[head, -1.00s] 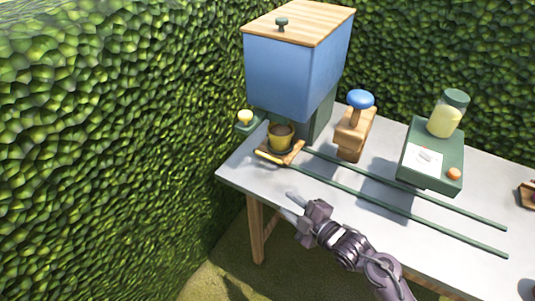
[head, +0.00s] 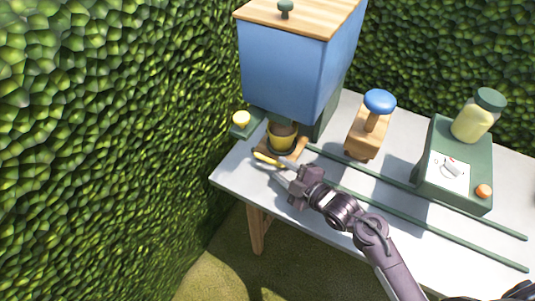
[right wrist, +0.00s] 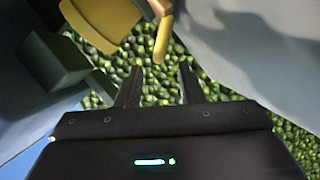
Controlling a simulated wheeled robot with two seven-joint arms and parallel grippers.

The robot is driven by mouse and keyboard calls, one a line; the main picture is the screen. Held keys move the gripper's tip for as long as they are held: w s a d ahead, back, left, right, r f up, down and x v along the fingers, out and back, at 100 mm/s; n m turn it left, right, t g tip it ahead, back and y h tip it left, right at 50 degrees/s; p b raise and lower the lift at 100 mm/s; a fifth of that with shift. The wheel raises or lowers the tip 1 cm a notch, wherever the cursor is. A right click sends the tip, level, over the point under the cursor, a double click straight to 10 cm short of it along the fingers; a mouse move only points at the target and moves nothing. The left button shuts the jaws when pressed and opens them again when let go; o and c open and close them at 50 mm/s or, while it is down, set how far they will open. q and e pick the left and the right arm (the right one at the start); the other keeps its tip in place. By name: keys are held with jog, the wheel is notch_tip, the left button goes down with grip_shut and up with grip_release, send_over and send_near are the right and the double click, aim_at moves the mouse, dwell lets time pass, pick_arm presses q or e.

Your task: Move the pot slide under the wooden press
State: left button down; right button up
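The pot slide (head: 297,149) is a small wooden tray with a yellow handle (head: 266,159), at the left end of two green rails. A yellow pot (head: 281,138) with dark soil stands on it, below the blue hopper. The wooden press (head: 367,133), with a blue knob (head: 380,101), stands farther right, behind the rails. My right gripper (head: 274,168) is at the handle. In the right wrist view it is open, and the yellow handle (right wrist: 163,38) is just beyond the gap between its fingertips (right wrist: 160,70). My left gripper is out of view.
The blue hopper (head: 298,72) with a wooden lid overhangs the pot. A green box (head: 455,145) with a yellow jar and an orange button stands on the right of the grey table (head: 235,173). Hedge walls close off the left and back. The rails (head: 410,214) run clear rightward.

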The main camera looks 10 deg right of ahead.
aim_at(272, 163)
jog(key=x, duration=0.6)
jog(key=shift+w+a+r+p, duration=0.1)
jog(key=shift+w+a+p, duration=0.15)
jog(key=shift+p, duration=0.1)
grip_shut()
